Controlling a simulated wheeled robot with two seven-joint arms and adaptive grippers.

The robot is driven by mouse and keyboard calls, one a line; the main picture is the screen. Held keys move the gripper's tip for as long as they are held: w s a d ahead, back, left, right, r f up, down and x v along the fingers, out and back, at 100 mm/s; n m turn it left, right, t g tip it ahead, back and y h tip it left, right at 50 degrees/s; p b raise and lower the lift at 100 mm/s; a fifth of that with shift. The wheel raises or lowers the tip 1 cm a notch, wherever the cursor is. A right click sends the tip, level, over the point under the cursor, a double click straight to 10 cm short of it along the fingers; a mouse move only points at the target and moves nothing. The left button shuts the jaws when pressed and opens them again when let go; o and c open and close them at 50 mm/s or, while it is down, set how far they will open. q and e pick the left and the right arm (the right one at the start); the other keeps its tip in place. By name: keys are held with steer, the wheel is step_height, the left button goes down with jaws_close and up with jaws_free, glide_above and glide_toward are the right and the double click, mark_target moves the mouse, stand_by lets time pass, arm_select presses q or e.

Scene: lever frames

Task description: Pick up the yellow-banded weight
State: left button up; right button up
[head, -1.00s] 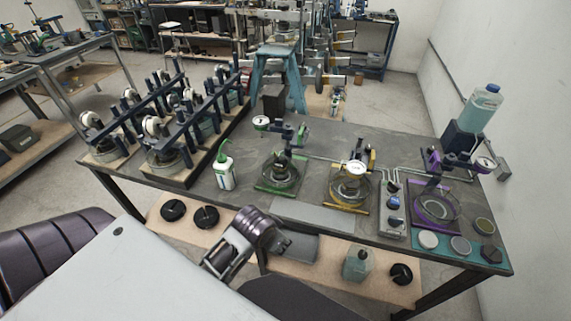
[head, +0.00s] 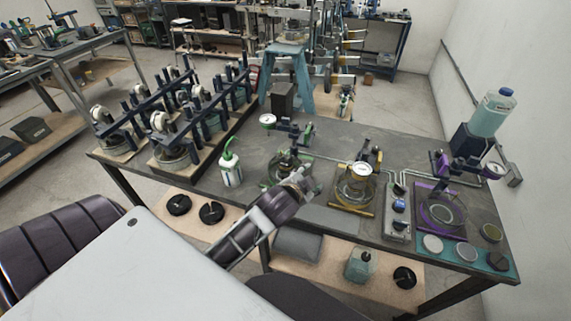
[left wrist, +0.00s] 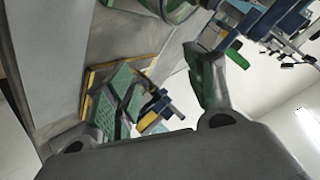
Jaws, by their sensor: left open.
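My left gripper (head: 300,182) reaches over the bench from the lower left, in front of the green-framed lever device (head: 288,168). In the left wrist view its two fingers (left wrist: 165,95) stand apart with nothing between them. Several disc weights lie on a teal mat (head: 452,259) at the bench's right end. My right gripper does not show.
The yellow-framed device (head: 340,206) stands right of my gripper, then a switch box (head: 397,222) and a purple-framed device (head: 436,222). A green-tipped bottle (head: 230,173) stands to the left.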

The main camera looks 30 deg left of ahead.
arm_select(q)
steer(key=w+d+r+m+t+h, duration=0.35)
steer(key=r+m, duration=0.35)
steer(key=r, duration=0.3)
steer(key=w+d+r+m+t+h, duration=0.3)
steer(key=w+d+r+m+t, duration=0.25)
steer(key=r, duration=0.45)
steer(key=s+d+r+m+g+h, duration=0.25)
steer(key=d+m+g+h, duration=0.4)
steer(key=m, duration=0.65)
steer(key=s+d+r+m+g+h, duration=0.1)
steer(key=s+d+m+g+h, duration=0.2)
steer(key=d+m+g+h, duration=0.75)
steer(key=a+f+m+g+y, duration=0.3)
steer(key=a+f+m+y, duration=0.9)
steer(key=a+m, duration=0.15)
steer(key=w+a+r+m+y, duration=0.1)
steer(key=a+y, duration=0.9)
steer(key=a, duration=1.3)
steer(key=shift+w+a+m+g, duration=0.25)
steer(key=shift+w+m+g, duration=0.15)
steer(key=shift+w+m, duration=0.3)
